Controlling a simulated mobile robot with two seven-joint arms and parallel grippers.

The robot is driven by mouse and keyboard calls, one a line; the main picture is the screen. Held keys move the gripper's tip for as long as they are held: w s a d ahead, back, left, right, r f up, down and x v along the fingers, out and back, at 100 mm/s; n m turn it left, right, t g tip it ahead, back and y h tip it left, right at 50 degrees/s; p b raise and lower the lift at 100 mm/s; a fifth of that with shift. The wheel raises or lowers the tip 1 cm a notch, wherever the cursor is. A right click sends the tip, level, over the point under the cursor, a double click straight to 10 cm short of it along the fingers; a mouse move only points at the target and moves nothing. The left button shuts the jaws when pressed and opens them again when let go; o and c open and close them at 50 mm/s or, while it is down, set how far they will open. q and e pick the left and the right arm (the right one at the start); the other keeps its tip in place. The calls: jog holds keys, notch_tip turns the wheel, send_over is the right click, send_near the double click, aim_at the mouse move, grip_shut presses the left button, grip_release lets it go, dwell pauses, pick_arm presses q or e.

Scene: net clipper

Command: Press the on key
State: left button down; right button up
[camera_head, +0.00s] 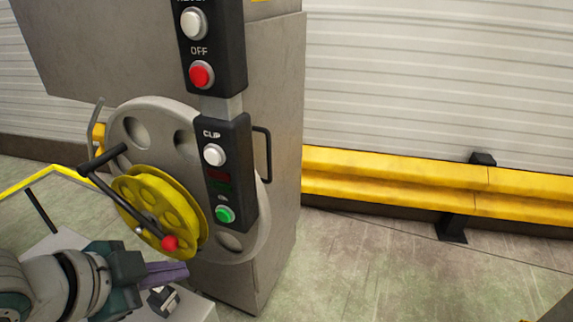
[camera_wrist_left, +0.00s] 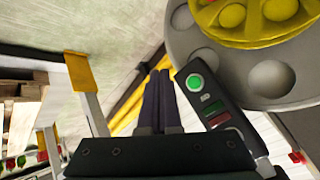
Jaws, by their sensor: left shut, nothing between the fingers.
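The on key is a green round button (camera_head: 225,214) at the bottom of the lower black control box (camera_head: 238,165), below a white CLIP button (camera_head: 214,155). In the left wrist view the green button (camera_wrist_left: 194,83) shows right of my fingers. My left gripper (camera_head: 186,271) is shut and empty, below and left of the green button and apart from it. In the left wrist view its dark fingers (camera_wrist_left: 158,80) lie together, beside the control box. My right gripper is not in view.
A red OFF button (camera_head: 201,74) and a white button (camera_head: 193,24) sit on the upper box. A yellow handwheel (camera_head: 160,207) with a crank and red knob (camera_head: 170,243) stands left of the lower box.

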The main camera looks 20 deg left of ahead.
aim_at(224, 216)
pick_arm(q)
jog(key=w+b, duration=0.5)
jog(key=w, duration=0.4)
jog(key=shift+d, duration=0.35)
dwell(1.8)
jog(key=shift+w, duration=0.35)
